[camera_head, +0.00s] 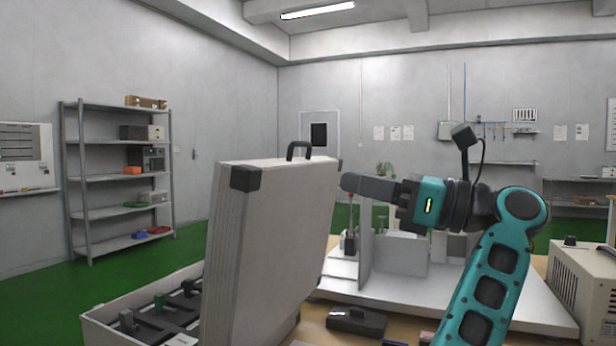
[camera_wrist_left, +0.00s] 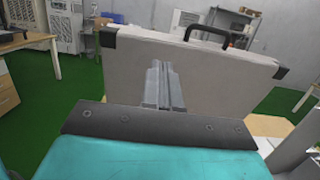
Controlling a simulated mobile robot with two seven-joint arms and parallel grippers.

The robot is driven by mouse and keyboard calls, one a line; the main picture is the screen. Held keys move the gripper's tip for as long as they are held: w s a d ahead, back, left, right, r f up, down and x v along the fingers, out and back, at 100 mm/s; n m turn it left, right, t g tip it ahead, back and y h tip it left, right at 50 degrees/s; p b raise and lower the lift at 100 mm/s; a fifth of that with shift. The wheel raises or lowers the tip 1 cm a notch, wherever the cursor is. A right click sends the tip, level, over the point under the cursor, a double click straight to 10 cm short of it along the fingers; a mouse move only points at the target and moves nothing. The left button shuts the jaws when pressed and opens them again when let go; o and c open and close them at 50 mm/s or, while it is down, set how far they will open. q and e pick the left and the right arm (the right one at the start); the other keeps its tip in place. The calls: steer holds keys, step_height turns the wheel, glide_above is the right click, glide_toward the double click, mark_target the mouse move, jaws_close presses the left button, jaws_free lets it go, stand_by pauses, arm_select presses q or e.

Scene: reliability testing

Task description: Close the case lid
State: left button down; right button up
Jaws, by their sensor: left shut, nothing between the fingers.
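The grey case lid (camera_head: 268,240) stands raised and tilted slightly, with a black handle (camera_head: 299,146) on its top edge and black corner caps. The case base (camera_head: 98,318) lies open to the left of the lid, with several small parts in it; the lid hides the rest of it. My left gripper (camera_head: 347,182) is shut and empty, pointing left at the right face of the lid near its upper edge. In the left wrist view its closed fingers (camera_wrist_left: 160,70) overlap the lid (camera_wrist_left: 220,78); I cannot tell whether they touch it. My right gripper is not in view.
A white fixture board (camera_head: 480,296) with upright plates stands on the table behind and below my arm. A black device (camera_head: 356,321) lies right of the case. A beige instrument box (camera_head: 582,290) stands at the right edge. A metal shelf (camera_head: 121,178) stands at the back left.

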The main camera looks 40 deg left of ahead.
mark_target(289, 167)
arm_select(q)
steer(key=b+x, duration=0.1)
steer(key=x, duration=0.6)
steer(key=shift+a, duration=0.25)
steer(key=shift+s+a+r, duration=0.1)
steer(key=shift+a, duration=0.3)
steer(key=shift+a+r, duration=0.1)
